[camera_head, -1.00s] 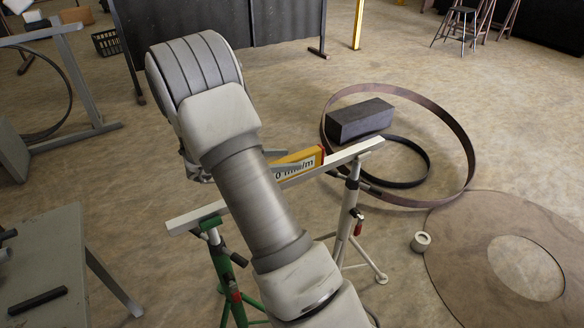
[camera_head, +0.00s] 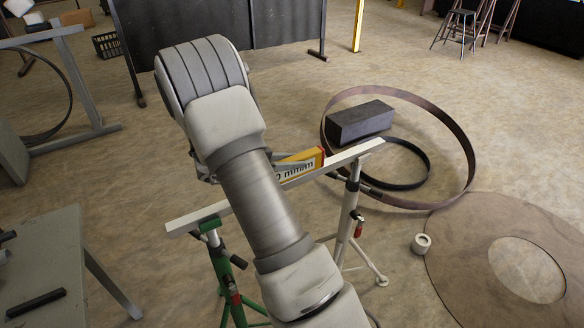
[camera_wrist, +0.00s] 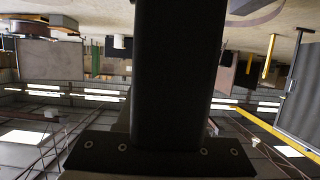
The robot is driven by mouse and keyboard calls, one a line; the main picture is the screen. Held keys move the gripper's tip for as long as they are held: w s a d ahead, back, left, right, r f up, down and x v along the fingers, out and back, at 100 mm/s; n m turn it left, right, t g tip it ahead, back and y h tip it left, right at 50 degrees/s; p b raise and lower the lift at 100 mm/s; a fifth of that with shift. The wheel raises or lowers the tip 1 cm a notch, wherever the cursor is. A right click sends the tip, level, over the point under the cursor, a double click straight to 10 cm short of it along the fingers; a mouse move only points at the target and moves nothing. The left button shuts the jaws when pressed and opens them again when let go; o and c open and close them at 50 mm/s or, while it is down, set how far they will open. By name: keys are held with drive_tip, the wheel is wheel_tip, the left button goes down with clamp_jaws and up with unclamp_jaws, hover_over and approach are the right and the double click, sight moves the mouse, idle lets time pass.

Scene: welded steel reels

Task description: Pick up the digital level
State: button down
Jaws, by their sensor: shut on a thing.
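In the wrist view the dark body of my gripper (camera_wrist: 178,75) fills the middle, and the level cannot be made out there.
The pale beam (camera_head: 350,154) rests on a green stand (camera_head: 222,262) and a white stand (camera_head: 347,222). Behind are a large steel ring (camera_head: 470,160) and a dark block (camera_head: 360,122). A grey table (camera_head: 60,235) stands at left, a flat disc (camera_head: 460,250) lies at right.

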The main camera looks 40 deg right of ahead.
sight(292, 159)
drive_tip(key=shift+r, duration=0.1)
drive_tip(key=shift+r, duration=0.55)
wheel_tip(292, 159, up, 3)
drive_tip(key=shift+p, duration=0.55)
drive_tip(key=s+d+r+p, duration=0.1)
drive_tip(key=s+d+r, duration=0.5)
drive_tip(key=s, duration=0.3)
drive_tip(key=shift+d+r, duration=0.4)
drive_tip(key=shift+d, duration=0.25)
drive_tip(key=shift+s, duration=0.1)
drive_tip(key=shift+r+p, duration=0.1)
drive_tip(key=shift+p, duration=0.25)
